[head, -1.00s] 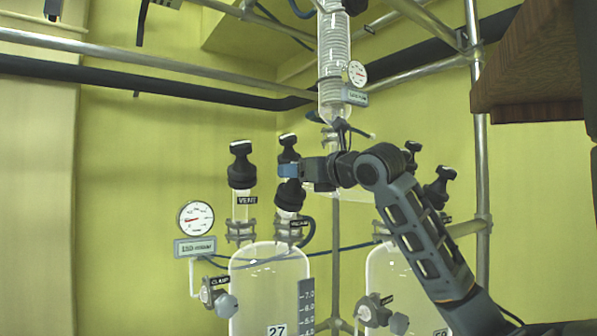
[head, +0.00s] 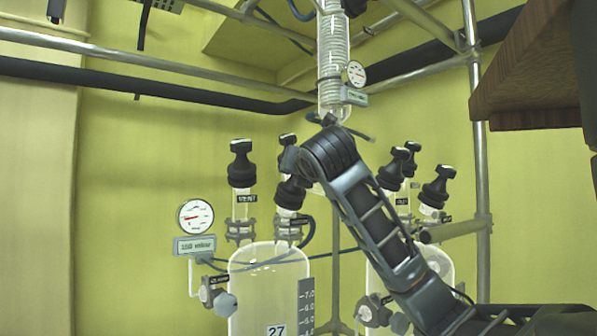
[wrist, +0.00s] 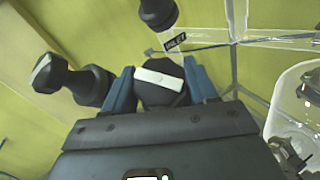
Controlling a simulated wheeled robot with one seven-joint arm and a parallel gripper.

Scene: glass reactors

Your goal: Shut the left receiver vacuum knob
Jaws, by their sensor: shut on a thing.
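The left receiver (head: 270,262) is a clear glass vessel marked 27 with two black-capped necks. Its vacuum knob (head: 287,138), on the right neck, is black and partly hidden by my arm in the head view. The wrist view shows this knob (wrist: 163,95) close up, with a white bar on top lying nearly crosswise, slightly tilted. My gripper (wrist: 160,82) has a blue finger on each side of the knob and is shut on it. In the head view my arm's wrist covers most of the gripper.
The vent knob (head: 240,165) stands close to the left. A round gauge (head: 195,216) with a display is further left. The right receiver's knobs (head: 438,187) stand behind my arm. A coiled glass condenser (head: 333,60) hangs above, and metal rails cross the scene.

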